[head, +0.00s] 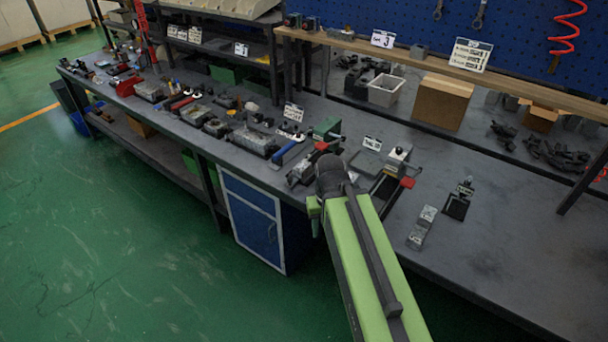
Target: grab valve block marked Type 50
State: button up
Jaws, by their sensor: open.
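No marking "Type 50" can be read from here, so I cannot tell which item is that valve block. A small grey block-like piece with pale ends (421,228) lies on the workbench (490,260), right of my arm. Behind it, a device with a white top and a red part (398,162) stands on a dark base. A small fitting on a black square plate (458,200) is further right. My green arm reaches up from the bottom to a dark joint in front of the bench edge.
The bench runs to the far left, crowded with small parts and tools. A blue cabinet (252,222) stands under it. A rear shelf (500,80) has signs (470,54); a cardboard box (441,101) and white bin (385,90) sit below. The green floor (120,250) is clear at left.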

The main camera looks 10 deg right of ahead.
aim_at(301, 169)
jog(key=z, duration=0.05)
jog(key=k, duration=0.6)
jog(key=u, duration=0.45)
jog(key=i, duration=0.95)
jog(key=u, duration=0.65)
jog(key=i, duration=1.4)
jog(key=z, duration=0.15)
